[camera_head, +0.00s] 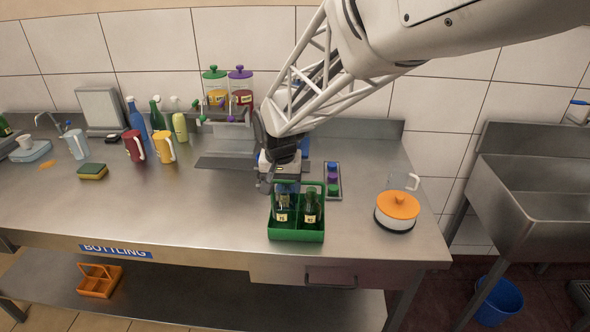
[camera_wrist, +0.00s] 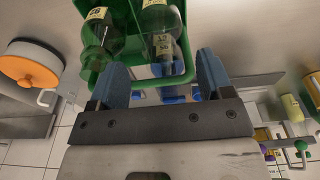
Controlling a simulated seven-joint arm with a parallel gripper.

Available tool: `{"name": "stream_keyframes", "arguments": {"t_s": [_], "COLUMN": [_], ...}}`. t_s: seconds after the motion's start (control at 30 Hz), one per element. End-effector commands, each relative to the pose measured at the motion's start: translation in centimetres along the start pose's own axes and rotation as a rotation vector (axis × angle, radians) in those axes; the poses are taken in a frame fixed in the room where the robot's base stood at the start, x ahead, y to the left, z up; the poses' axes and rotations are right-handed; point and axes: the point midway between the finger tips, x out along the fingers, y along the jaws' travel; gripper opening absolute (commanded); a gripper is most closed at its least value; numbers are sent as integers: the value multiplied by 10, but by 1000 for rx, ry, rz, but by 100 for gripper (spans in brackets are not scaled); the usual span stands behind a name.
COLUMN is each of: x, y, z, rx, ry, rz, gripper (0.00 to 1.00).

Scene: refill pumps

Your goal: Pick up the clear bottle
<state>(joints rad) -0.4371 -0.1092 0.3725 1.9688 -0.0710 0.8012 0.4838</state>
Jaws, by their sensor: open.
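A green crate (camera_head: 296,235) stands near the front of the steel counter and holds bottles with pale labels. A dark green bottle (camera_head: 310,210) is in its right half; another labelled bottle (camera_head: 282,214) is in its left half. My gripper (camera_head: 287,187) is open above the crate's back side, with blue fingers (camera_wrist: 163,64) on either side of the gap. Contact cannot be told.
An orange-lidded pot (camera_head: 397,209) stands to the right, and a tray of coloured caps (camera_head: 333,180) is behind. Jugs and bottles stand at the left back.

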Motion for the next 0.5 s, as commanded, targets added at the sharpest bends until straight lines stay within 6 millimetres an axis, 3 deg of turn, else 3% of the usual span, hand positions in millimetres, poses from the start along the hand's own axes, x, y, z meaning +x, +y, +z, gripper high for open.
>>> {"name": "stream_keyframes", "arguments": {"t_s": [0.3,0.5], "x": [35,42], "y": [0,0], "z": [-1,-1], "rx": [0,0], "ry": [0,0], "rz": [0,0], "gripper": [73,73]}}
